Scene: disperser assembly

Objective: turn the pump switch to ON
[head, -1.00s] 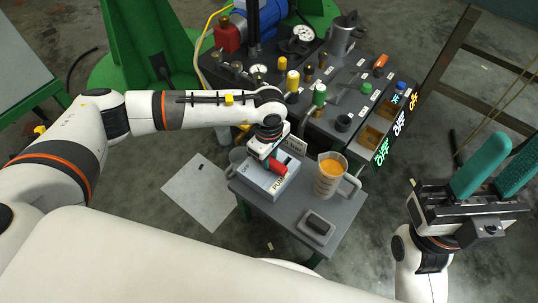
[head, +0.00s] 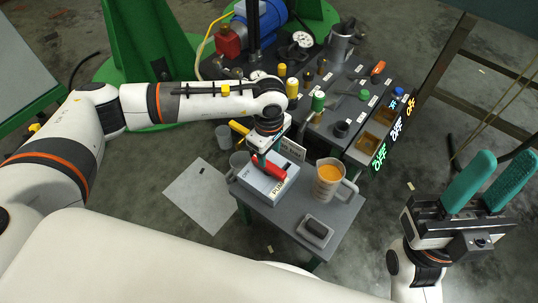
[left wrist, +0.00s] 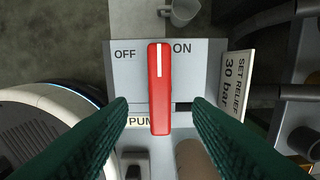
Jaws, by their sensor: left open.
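The pump switch is a red bar handle (head: 271,167) on a light grey box (head: 283,190) on the small grey table. In the left wrist view the handle (left wrist: 159,88) points straight up, its white line between the printed OFF at left and ON at right. My left gripper (head: 257,160) is over the box at the handle. In the left wrist view its dark green fingers (left wrist: 160,125) are open, one on each side of the handle's lower part, with gaps visible. My right gripper (head: 490,185) is open and empty, far to the right, away from the switch.
On the same table stand a beaker of orange liquid (head: 329,178) and a small dark block on a grey tray (head: 316,228). A cup (head: 238,160) is at the box's left. A console (head: 345,110) with knobs and lit OFF signs stands behind. A SET RELIEF 30 bar plate (left wrist: 236,83) is beside the box.

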